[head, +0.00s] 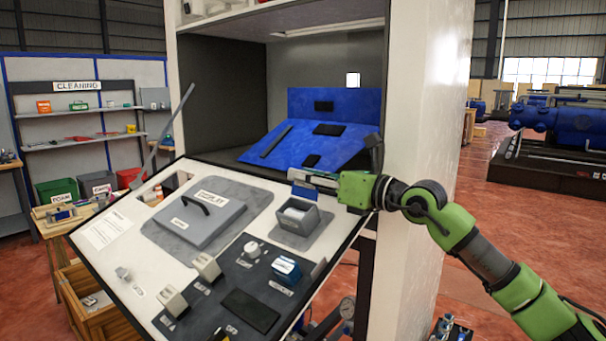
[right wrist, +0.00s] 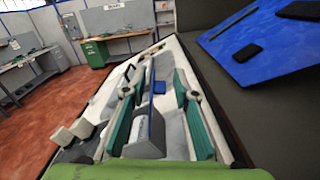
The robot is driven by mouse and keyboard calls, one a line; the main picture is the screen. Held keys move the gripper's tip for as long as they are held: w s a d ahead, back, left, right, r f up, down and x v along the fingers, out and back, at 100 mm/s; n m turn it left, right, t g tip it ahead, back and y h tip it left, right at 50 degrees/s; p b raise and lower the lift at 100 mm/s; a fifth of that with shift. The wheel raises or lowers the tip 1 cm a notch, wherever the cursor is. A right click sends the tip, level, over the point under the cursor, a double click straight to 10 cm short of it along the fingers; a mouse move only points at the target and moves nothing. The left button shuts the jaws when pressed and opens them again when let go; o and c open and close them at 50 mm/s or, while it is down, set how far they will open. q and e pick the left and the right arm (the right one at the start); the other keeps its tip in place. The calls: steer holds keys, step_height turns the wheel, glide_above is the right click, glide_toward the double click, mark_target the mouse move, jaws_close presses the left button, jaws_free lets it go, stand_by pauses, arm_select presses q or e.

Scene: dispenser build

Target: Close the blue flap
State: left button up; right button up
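A small blue flap (head: 304,189) stands raised at the back edge of an open grey box (head: 296,217) on the tilted white panel. A white piece shows inside the box. My right gripper (head: 314,180) is just above and behind the flap. My left gripper is not in view.
The tilted panel (head: 97,233) also carries a large grey lid with a handle (head: 200,213) and several small blocks. A larger blue board (head: 310,143) with black pads lies inside the cabinet behind. The white cabinet side (head: 425,100) stands close to my right arm.

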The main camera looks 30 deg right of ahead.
steer(key=shift+s, duration=0.1)
steer(key=c, duration=0.3)
steer(key=shift+s, duration=0.1)
jaws_close()
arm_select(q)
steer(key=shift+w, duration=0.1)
